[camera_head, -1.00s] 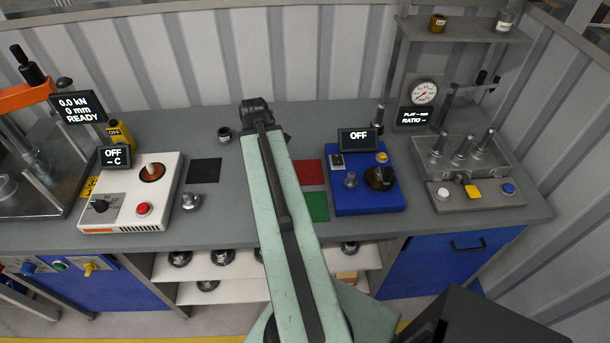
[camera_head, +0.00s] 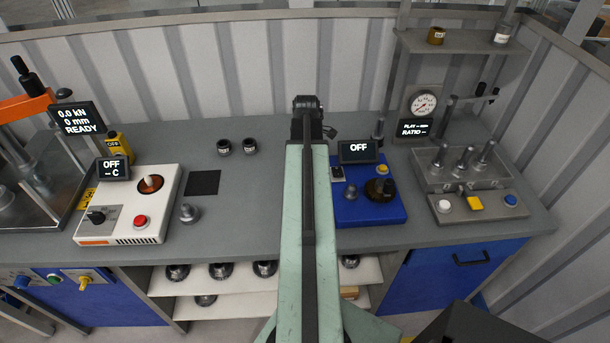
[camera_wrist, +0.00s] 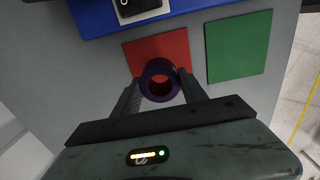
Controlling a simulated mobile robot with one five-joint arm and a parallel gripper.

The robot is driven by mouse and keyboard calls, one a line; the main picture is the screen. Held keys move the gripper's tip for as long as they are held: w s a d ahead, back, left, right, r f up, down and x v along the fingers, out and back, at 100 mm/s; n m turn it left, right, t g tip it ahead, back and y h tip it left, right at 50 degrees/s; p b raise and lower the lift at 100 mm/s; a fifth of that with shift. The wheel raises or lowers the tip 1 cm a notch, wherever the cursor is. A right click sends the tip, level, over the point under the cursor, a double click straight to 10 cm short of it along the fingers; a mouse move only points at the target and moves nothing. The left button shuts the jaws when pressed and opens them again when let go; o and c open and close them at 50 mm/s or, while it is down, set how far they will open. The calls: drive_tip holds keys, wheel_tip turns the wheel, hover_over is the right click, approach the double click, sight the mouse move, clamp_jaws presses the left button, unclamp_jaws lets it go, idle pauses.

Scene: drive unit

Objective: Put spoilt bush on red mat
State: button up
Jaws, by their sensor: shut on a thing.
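In the wrist view my gripper (camera_wrist: 162,90) is shut on a dark purple, ring-shaped bush (camera_wrist: 160,97), one finger on each side. The bush is seen end-on, with red showing through its bore. It overlaps the lower part of the red mat (camera_wrist: 145,52) in the picture; whether it touches the mat or hangs above it I cannot tell. In the head view my arm hides the red mat, the held bush and the fingers.
A green mat (camera_wrist: 240,47) lies right of the red one. A blue unit (camera_head: 367,207) stands beyond them. A black mat (camera_head: 203,183), two dark bushes (camera_head: 236,147) and a white heater unit (camera_head: 128,205) are on the left of the bench.

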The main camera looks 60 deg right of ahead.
wheel_tip(320, 180, down, 4)
drive_tip(key=b, duration=0.2)
drive_tip(key=shift+a+r+b, duration=0.1)
drive_tip(key=shift+b, duration=0.25)
drive_tip(key=shift+r, duration=0.2)
drive_tip(key=shift+f, duration=0.15)
drive_tip(key=o, duration=1.3)
wheel_tip(320, 180, up, 12)
drive_tip(key=p, duration=1.2)
drive_tip(key=shift+r, duration=0.2)
